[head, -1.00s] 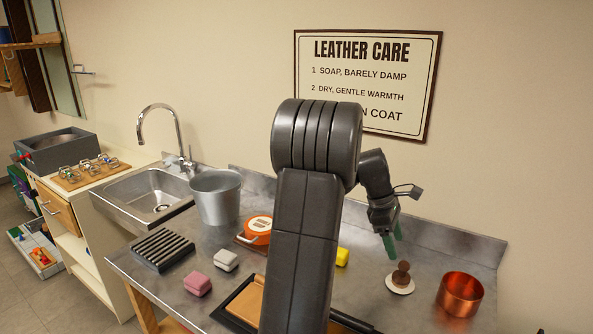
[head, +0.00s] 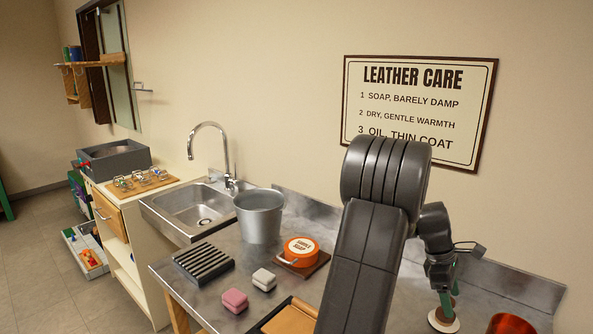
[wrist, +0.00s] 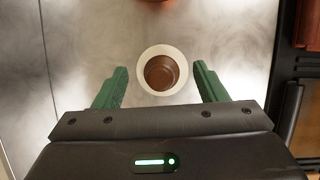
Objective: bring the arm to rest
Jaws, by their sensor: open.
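My gripper (head: 447,303) is at the lower right of the head view, pointing down over the steel worktop (head: 410,300). Its two green fingers stand apart in the wrist view (wrist: 161,88). In the wrist view the brown piece (wrist: 162,72) appears between the fingers, with clear space on both sides. Nothing is held. The fingers' height above the disc cannot be told.
A copper pot (head: 511,324) stands close to the right. A wall runs behind the worktop.

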